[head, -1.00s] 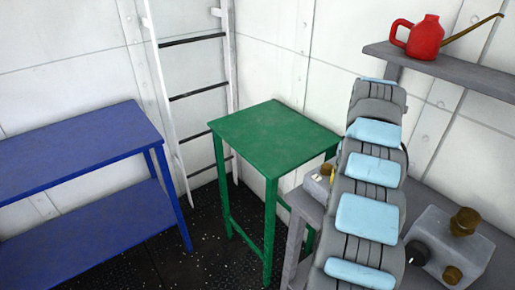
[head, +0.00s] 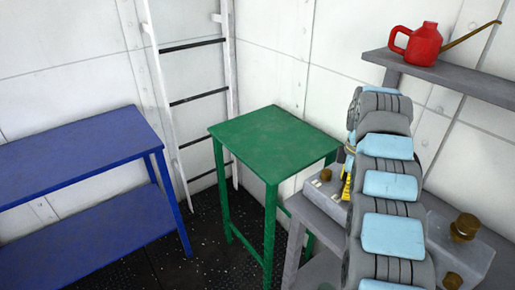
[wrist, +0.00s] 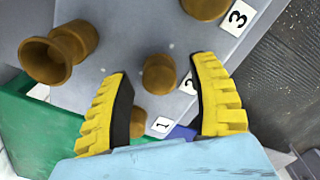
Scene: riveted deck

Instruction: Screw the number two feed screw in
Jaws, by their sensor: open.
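In the wrist view, the number two feed screw (wrist: 159,73) is a short brass knob on a grey block (wrist: 225,50). Its "2" label (wrist: 190,83) is partly hidden by my right finger. My gripper (wrist: 163,68) is open, its yellow, black-padded fingers on either side of that screw; I cannot tell whether they touch it. Screw 1 (wrist: 137,122) shows lower, between the fingers; screw 3 (wrist: 205,6) is cut by the top edge. In the head view, the arm hides most of the block, but one brass screw (head: 325,175) shows left of my yellow fingers (head: 347,183).
A flared brass cup (wrist: 58,52) rises from the block beside the left finger. A grey housing with brass knobs (head: 464,227) stands right of my arm. A shelf (head: 450,77) carries a red oil can (head: 417,44). The green table (head: 270,140) and blue table (head: 75,150) are bare.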

